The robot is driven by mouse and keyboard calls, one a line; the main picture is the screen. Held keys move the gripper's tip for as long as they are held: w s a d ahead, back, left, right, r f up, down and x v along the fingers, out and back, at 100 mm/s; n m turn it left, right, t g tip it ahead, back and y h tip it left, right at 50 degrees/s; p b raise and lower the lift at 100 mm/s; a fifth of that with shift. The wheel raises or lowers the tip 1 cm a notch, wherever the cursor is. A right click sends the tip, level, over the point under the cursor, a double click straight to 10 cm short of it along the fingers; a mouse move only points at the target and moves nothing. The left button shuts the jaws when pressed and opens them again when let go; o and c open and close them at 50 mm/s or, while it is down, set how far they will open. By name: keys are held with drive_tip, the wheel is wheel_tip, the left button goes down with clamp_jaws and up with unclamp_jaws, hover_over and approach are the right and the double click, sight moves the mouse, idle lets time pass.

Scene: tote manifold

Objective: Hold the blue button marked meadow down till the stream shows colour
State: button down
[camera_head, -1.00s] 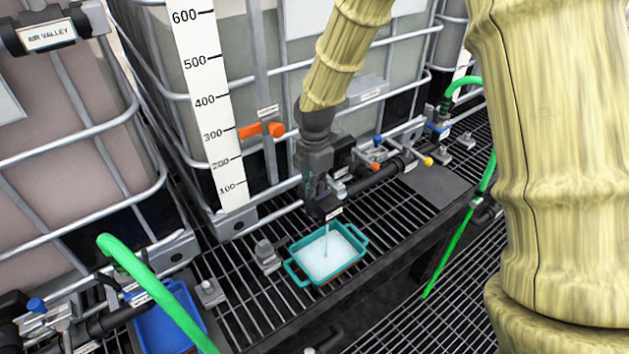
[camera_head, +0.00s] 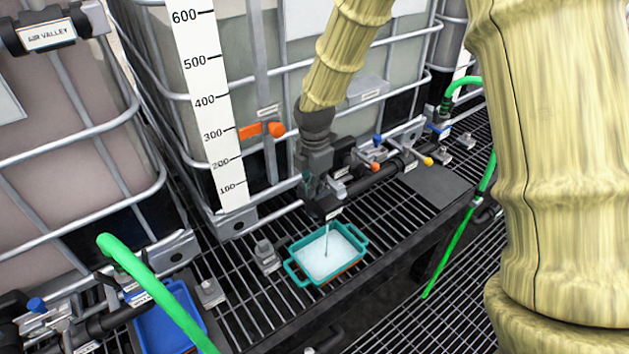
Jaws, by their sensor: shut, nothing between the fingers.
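My gripper (camera_head: 314,188) is shut and empty. It points down at the dark outlet end of the pipe manifold (camera_head: 372,183) in front of the middle tank. Whether its tips touch anything is hidden. A small blue knob (camera_head: 377,140) stands on the manifold to the right of my gripper. The labels there are too small to read, so I cannot tell which button is marked meadow. A thin stream (camera_head: 326,241) falls from the outlet into a teal tray (camera_head: 296,275) holding pale liquid. The stream looks pale greyish.
An orange knob (camera_head: 375,167) and a yellow knob (camera_head: 428,161) sit along the manifold. An orange valve handle (camera_head: 262,131) is behind my gripper. Green hoses (camera_head: 160,294) run at left and right. A blue tray (camera_head: 160,330) is at lower left. Grating (camera_head: 400,215) lies around.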

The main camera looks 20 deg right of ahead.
drive_tip(key=shift+s+f, duration=0.3)
drive_tip(key=shift+s, duration=0.05)
drive_tip(key=r+p, duration=0.2)
drive_tip(key=r, duration=0.1)
drive_tip(key=r+p, duration=0.1)
drive_tip(key=p, duration=0.1)
drive_tip(key=shift+w+r, duration=0.25)
drive_tip(key=shift+r, duration=0.15)
drive_tip(key=shift+r+b, duration=0.35)
drive_tip(key=shift+b, duration=0.1)
wheel_tip(320, 180, up, 9)
drive_tip(key=b, duration=0.3)
drive_tip(key=shift+w, duration=0.1)
